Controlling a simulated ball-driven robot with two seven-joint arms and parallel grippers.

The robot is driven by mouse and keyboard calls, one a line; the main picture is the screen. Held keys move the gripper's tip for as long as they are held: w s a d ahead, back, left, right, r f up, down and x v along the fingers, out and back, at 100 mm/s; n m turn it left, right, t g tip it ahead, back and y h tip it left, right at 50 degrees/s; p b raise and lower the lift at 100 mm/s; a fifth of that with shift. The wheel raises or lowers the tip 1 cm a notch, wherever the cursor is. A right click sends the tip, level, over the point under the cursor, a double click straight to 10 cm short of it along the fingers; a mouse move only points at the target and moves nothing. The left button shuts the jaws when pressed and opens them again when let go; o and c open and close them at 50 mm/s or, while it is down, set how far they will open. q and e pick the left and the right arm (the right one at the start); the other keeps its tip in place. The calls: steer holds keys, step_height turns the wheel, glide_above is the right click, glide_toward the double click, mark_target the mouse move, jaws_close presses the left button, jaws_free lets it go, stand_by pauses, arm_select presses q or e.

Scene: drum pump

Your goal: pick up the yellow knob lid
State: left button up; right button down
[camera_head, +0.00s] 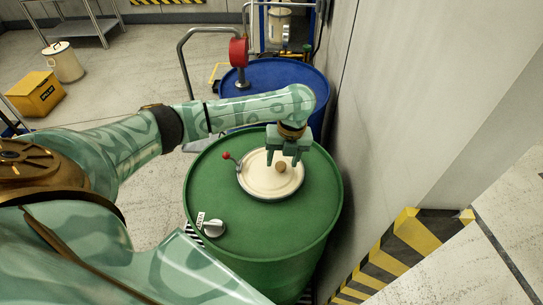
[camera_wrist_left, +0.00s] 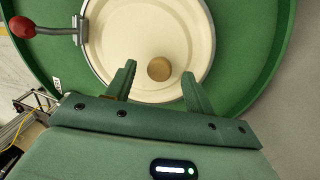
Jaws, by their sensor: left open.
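The lid (camera_head: 259,184) is a round cream disc with a small tan-yellow knob (camera_head: 280,167) at its middle. It lies flat on top of a green drum (camera_head: 270,228). In the left wrist view the lid (camera_wrist_left: 125,38) and its knob (camera_wrist_left: 159,69) show from above. My left gripper (camera_head: 283,161) points down over the lid, its fingers apart and empty. My right gripper is not in view.
A red-balled lever (camera_head: 228,157) sits at the lid's left edge. A grey valve knob (camera_head: 213,228) is on the drum's front left. A blue drum (camera_head: 285,75) with a red gauge pump (camera_head: 239,53) stands behind. A wall (camera_head: 400,120) is close on the right.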

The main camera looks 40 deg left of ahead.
arm_select(q)
steer(key=shift+a+f, duration=0.1)
steer(key=shift+f, duration=0.7)
steer(key=shift+r, duration=0.15)
steer(key=c, duration=1.1)
steer(key=shift+c, duration=0.2)
